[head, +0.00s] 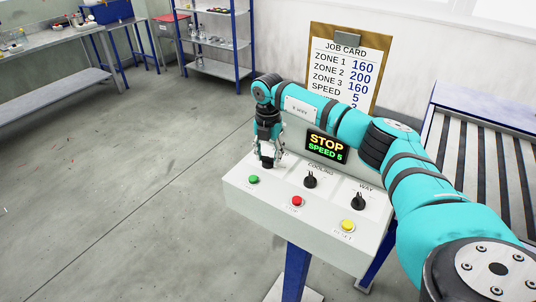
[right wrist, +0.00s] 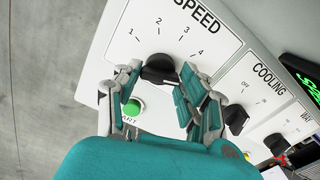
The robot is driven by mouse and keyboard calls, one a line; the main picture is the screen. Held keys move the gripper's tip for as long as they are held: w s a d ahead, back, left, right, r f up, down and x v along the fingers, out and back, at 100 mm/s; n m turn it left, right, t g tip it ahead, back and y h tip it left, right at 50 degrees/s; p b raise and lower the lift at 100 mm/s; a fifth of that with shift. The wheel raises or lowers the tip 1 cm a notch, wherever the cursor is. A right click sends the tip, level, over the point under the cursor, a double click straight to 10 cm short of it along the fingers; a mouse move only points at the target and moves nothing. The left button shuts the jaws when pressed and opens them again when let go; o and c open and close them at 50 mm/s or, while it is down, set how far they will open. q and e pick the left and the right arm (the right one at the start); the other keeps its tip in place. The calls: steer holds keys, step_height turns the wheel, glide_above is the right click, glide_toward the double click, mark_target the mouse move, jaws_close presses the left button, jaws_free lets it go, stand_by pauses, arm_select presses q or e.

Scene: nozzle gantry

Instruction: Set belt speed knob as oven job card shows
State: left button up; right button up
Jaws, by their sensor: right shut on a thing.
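The job card (head: 345,70) hangs on a brown clipboard behind the panel in the head view. It reads zone 1 160, zone 2 200, zone 3 160, speed 5; my arm hides its lower part. The display (head: 326,147) on the panel reads STOP, SPEED 5. My right gripper (head: 268,160) is at the panel's left end, shut on the black speed knob (right wrist: 157,68). The knob sits under the SPEED label, with marks 1 to 4 visible; its pointer direction is unclear. My left gripper is out of view.
The white control panel (head: 240,190) also bears a cooling knob (head: 310,180), another black knob (head: 358,202), and green (head: 253,179), red (head: 297,201) and yellow (head: 347,225) buttons. A roller conveyor (head: 480,160) stands at right.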

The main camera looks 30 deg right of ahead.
mark_target(268, 157)
steer(key=shift+r, duration=0.1)
steer(key=o, duration=1.2)
steer(key=shift+c, duration=0.2)
step_height(268, 157, up, 12)
